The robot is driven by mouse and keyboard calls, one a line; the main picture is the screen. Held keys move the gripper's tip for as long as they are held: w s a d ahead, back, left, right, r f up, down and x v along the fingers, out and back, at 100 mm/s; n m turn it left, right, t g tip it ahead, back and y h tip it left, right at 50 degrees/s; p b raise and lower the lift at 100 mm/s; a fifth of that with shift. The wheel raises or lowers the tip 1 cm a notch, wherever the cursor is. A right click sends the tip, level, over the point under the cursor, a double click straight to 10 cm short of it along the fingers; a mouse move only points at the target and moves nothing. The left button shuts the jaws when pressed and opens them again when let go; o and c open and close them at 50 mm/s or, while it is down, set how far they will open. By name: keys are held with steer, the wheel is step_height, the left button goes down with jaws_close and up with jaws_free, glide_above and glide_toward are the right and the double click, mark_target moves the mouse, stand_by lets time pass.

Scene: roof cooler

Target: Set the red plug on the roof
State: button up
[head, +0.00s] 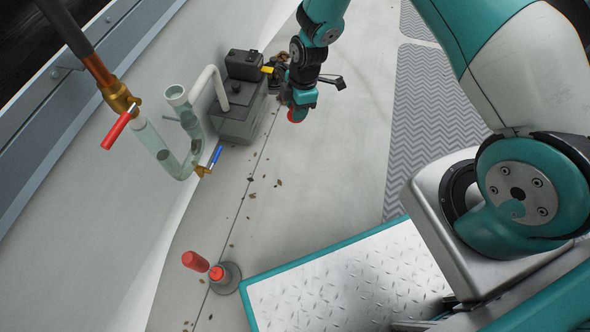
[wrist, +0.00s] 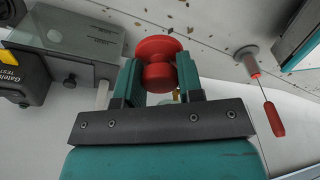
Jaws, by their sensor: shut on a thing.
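The red plug (wrist: 158,65) is between the two fingers of my gripper (wrist: 160,82) in the wrist view, with its wide round flange beyond the fingertips. My gripper is shut on its narrower part. I cannot tell how large the gap between plug and roof is.
A grey box unit (head: 240,118) stands left of my gripper, joined by a clear U-shaped pipe (head: 170,160) with red-handled and blue-handled valves. A red-handled tool (head: 195,261) is at a grey round fitting (head: 227,279), lower left. Dry leaves are scattered; the roof right of them is clear.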

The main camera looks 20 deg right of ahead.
steer(key=f+b, duration=0.4)
steer(key=f, duration=0.4)
steer(key=s+f+n+b, duration=0.1)
steer(key=f+b, duration=0.3)
steer(key=f, duration=0.4)
steer(key=a+f+n+b, duration=0.1)
steer(key=f+b, duration=0.3)
steer(key=f, duration=0.3)
steer(key=shift+s+f, duration=0.25)
steer(key=shift+f, duration=0.15)
steer(key=shift+r, duration=0.15)
steer(key=o, duration=0.9)
